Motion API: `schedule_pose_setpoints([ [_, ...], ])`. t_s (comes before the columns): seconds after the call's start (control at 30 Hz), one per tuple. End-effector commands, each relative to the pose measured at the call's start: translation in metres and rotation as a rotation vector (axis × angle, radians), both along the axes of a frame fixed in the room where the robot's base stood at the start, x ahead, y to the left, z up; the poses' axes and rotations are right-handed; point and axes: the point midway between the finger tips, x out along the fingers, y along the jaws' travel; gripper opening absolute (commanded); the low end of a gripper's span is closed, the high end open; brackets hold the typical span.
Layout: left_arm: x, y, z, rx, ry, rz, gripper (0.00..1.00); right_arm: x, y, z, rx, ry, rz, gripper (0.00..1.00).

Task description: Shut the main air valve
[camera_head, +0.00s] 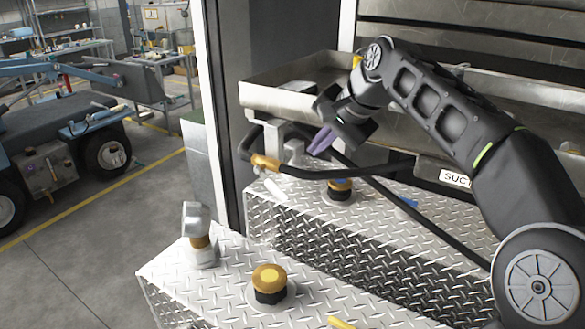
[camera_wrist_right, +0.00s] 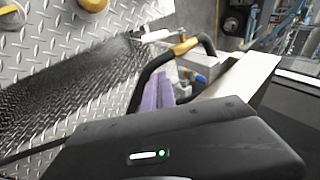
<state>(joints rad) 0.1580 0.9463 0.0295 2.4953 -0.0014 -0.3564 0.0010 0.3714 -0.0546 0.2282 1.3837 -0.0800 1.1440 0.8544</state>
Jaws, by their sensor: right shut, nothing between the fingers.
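The likely main air valve is a brass-coloured fitting (camera_head: 265,162) on a black hose beside the tray. A pale lever (camera_head: 273,187) points down from it. In the wrist view the brass fitting (camera_wrist_right: 185,46) shows at the top, with the pale lever (camera_wrist_right: 152,36) pointing left. My right gripper (camera_head: 320,141), with purple fingers, is to the right of the fitting and apart from it. Its fingers (camera_wrist_right: 158,92) are shut and empty, with the black hose just past them in the wrist view. My left gripper is out of view.
A metal tray (camera_head: 285,100) stands behind the valve. Yellow-capped black fittings (camera_head: 269,282) and a grey elbow with a brass collar (camera_head: 198,235) stand on diamond-plate tank tops (camera_head: 370,270). The black hose (camera_head: 385,168) runs across to the right. A white post (camera_head: 212,110) stands left.

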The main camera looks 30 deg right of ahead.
Motion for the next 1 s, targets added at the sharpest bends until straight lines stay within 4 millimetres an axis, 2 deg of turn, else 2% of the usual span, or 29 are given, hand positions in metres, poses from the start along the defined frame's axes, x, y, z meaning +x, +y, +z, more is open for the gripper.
schedule_pose_setpoints([
  [0.37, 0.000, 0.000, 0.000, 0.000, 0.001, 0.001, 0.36, -0.004, 0.004, 0.002, 0.013, 0.011, 0.005, 0.00],
  [0.57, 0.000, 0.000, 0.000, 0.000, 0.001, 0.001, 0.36, 0.002, 0.005, -0.005, 0.013, 0.012, 0.005, 0.00],
  [0.77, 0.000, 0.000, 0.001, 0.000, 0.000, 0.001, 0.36, 0.017, 0.008, -0.027, 0.013, 0.014, 0.007, 0.00],
  [1.0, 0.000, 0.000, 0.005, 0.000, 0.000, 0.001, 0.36, 0.046, 0.014, -0.066, 0.014, 0.015, 0.007, 0.00],
])
